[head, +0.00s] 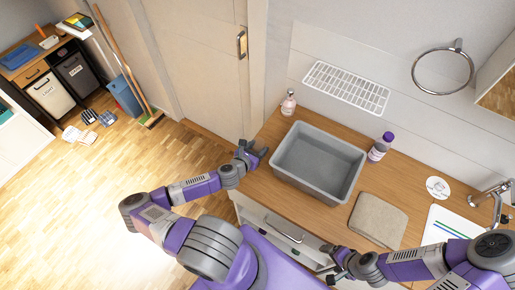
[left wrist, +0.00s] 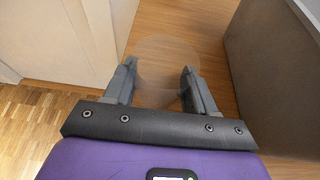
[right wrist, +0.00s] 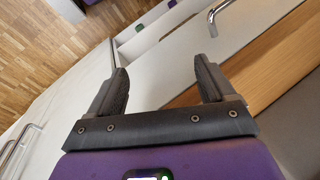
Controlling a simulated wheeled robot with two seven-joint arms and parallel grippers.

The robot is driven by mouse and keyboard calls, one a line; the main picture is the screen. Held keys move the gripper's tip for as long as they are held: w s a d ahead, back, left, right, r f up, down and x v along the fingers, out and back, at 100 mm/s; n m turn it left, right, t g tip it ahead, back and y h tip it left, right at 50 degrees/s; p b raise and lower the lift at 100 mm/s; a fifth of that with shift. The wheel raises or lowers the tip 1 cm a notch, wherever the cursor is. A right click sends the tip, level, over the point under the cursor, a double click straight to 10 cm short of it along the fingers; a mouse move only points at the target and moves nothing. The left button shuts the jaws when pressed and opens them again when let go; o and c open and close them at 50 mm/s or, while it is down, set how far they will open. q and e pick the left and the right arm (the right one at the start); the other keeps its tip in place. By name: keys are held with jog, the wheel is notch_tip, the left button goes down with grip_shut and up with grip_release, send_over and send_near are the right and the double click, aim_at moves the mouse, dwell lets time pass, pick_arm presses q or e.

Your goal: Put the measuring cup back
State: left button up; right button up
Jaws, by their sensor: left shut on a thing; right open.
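A clear, nearly see-through round cup (left wrist: 168,62) shows between the fingers of my left gripper (left wrist: 160,85) in the left wrist view. I take it for the measuring cup; its outline is faint. In the head view my left gripper (head: 256,155) is over the counter's left end, beside the grey basin, and the cup is too faint to make out there. My right gripper (head: 334,262) is open and empty in front of the cabinet. In the right wrist view its open fingers (right wrist: 158,88) are near an open drawer (right wrist: 145,55) with small green and purple things inside.
A grey basin (head: 360,170) stands on the wooden counter (head: 268,190), with a pink bottle (head: 288,103) and a purple-capped bottle (head: 381,147) beside it. A folded cloth (head: 378,219) lies right of the basin. A drawer handle (head: 284,229) juts from the cabinet front.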

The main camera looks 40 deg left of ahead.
pick_arm(q)
jog(key=shift+f, duration=0.15)
jog(key=o, duration=1.1)
jog(key=shift+r, duration=0.25)
jog(key=v, duration=1.2)
